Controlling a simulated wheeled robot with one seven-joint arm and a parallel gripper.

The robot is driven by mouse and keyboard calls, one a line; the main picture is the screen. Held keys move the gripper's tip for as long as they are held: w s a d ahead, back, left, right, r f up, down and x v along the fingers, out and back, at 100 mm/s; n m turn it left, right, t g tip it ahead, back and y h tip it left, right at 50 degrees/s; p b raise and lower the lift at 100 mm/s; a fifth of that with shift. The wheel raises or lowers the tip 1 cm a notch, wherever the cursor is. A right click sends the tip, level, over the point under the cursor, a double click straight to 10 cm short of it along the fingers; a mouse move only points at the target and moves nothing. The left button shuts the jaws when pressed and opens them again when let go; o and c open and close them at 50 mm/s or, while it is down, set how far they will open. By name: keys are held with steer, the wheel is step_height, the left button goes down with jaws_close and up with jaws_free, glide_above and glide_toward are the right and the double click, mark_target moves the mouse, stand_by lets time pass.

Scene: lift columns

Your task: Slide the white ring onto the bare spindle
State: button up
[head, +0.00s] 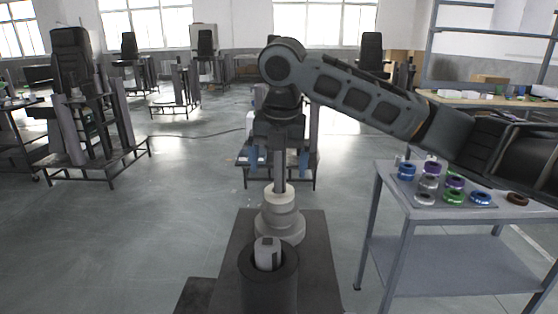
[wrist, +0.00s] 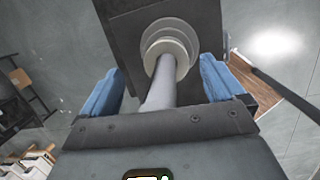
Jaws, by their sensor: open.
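A grey spindle (head: 279,172) stands upright on a stepped pale grey base (head: 281,226) in the middle of the head view. A white ring (head: 278,197) is around the foot of the spindle, on top of the steps. In the wrist view the ring (wrist: 167,60) encircles the spindle (wrist: 160,88), with the wider steps beyond it. My gripper (head: 279,162) is open above the ring, with one blue finger on each side of the spindle. In the wrist view both fingers are clear of the ring, and nothing is held between them.
A grey side table (head: 450,258) stands at the right. Blue, purple, green, grey and brown rings, including a purple ring (head: 454,182), lie on its top. Chairs on stands fill the back; the floor at left is mostly free.

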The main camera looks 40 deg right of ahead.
mark_target(282, 175)
steer(key=shift+g, duration=0.5)
steer(key=f, duration=0.2)
steer(key=s+f, duration=0.1)
steer(key=f, duration=0.1)
steer(key=shift+s+f, duration=0.1)
steer(key=shift+f, duration=0.3)
step_height(282, 175, up, 12)
steer(key=t, duration=0.1)
steer(key=shift+a+r, duration=0.15)
steer(key=shift+a, duration=0.25)
steer(key=shift+s, duration=0.1)
